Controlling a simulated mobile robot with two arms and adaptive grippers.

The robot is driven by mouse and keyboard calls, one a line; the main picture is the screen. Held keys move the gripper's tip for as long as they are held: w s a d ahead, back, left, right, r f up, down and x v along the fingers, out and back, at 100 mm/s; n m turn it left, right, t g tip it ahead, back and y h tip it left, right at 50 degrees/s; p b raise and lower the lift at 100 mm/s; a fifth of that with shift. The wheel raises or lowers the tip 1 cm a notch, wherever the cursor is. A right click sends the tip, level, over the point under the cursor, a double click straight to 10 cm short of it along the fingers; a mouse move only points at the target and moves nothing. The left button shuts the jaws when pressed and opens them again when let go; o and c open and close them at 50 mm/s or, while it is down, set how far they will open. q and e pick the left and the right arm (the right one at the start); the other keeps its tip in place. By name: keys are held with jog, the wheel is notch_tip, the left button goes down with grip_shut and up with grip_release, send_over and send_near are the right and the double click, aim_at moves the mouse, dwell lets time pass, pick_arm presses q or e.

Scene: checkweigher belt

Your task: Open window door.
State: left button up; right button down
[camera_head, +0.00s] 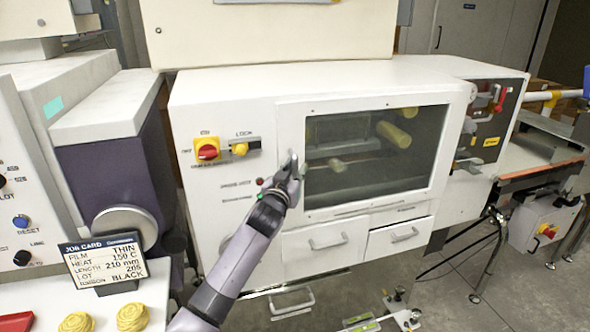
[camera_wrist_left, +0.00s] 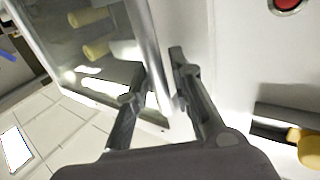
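The window door (camera_head: 288,118) is a white frame around a dark glass pane (camera_head: 375,155) on the front of the white machine, and it looks closed. Its upright bar handle (camera_wrist_left: 146,45) is on the frame's left side in the head view. My left gripper (camera_head: 291,172) is at this handle. The gripper hides part of the handle in the head view. My right gripper is in neither view.
Left of the door are a red-and-yellow rotary switch (camera_head: 207,150) and a yellow lock knob (camera_head: 240,149). Drawers (camera_head: 325,246) sit below it. Yellow rollers (camera_head: 394,134) show behind the glass. A job card (camera_head: 103,262) stands at lower left. Open floor lies at lower right.

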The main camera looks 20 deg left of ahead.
pick_arm(q)
jog(key=shift+c, duration=0.2)
grip_shut()
dwell(0.6)
